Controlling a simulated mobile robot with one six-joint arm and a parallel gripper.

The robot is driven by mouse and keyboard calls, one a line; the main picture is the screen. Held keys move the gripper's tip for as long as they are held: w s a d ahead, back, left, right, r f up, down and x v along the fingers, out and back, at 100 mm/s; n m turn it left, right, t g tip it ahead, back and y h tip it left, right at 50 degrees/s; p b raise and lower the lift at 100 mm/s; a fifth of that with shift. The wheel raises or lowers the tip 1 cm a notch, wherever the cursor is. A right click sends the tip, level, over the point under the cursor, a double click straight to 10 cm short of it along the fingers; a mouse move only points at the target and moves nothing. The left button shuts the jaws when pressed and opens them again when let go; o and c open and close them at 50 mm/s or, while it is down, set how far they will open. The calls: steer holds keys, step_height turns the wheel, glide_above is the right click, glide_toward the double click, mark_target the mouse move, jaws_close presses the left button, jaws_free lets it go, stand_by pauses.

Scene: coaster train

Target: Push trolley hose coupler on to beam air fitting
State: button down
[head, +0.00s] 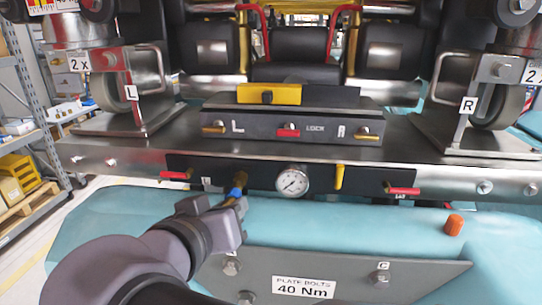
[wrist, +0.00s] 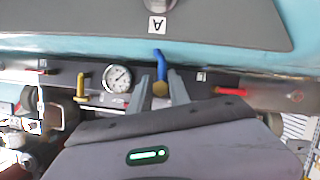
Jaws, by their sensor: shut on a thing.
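The brass hose coupler (wrist: 160,88) with its blue hose (wrist: 159,62) is between my gripper's fingers (wrist: 162,92) in the wrist view. My gripper (head: 236,200) is shut on it, low in front of the dark beam panel, left of the gauge. In the head view the blue hose (head: 236,192) shows at the fingertips, with a bit of brass (head: 240,179) just above it against the panel. The beam air fitting is not clearly separable from the coupler. I cannot tell whether the two touch or are joined.
The dark panel (head: 262,178) carries a round gauge (head: 293,181), a yellow handle (head: 339,176) and red levers left (head: 174,175) and right (head: 403,191). Below it are a teal body (head: 370,224) and a grey bolted plate (head: 405,272). An orange cap (head: 453,225) stands right.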

steer(key=shift+w+b, duration=0.3)
steer(key=shift+w, duration=0.1)
steer(key=c, duration=1.1)
jaws_free()
steer(key=shift+w, duration=0.15)
steer(key=shift+c, duration=0.2)
